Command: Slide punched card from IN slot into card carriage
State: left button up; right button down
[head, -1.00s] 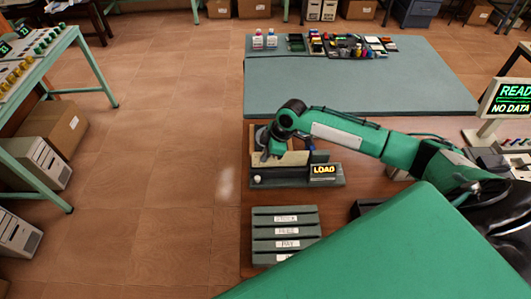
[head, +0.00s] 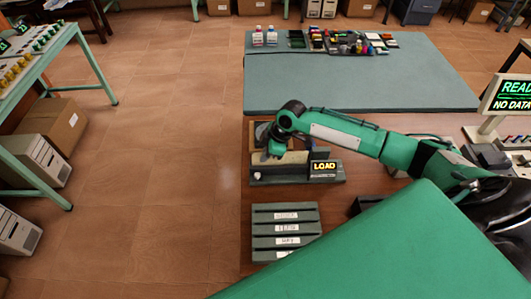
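The card device (head: 278,180) is a dark grey unit on the brown table, with a lit yellow LOAD sign (head: 323,168) at its right end and a pale knob at its left. My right gripper (head: 268,153) points down over its left part. A pale tan flat piece (head: 292,160) shows beside the gripper; I cannot tell whether it is the punched card or part of the carriage. The fingers are too small and dark to show whether they hold anything. A grey-green slotted rack (head: 285,245) with white labels stands in front; the labels are hard to read. My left gripper is out of view.
A screen (head: 512,95) at the right reads READ and NO DATA, partly cut off. A grey-green mat (head: 360,85) behind carries bottles and small coloured parts along its back. The table's left edge lies close to the device. My green arm spans the right side.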

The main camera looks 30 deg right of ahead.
jog(key=shift+f+b, duration=0.35)
jog(key=shift+f, duration=0.65)
jog(key=c, duration=1.6)
grip_release()
notch_tip(320, 180, up, 8)
jog(key=p, duration=0.7)
jog(key=shift+r, duration=0.1)
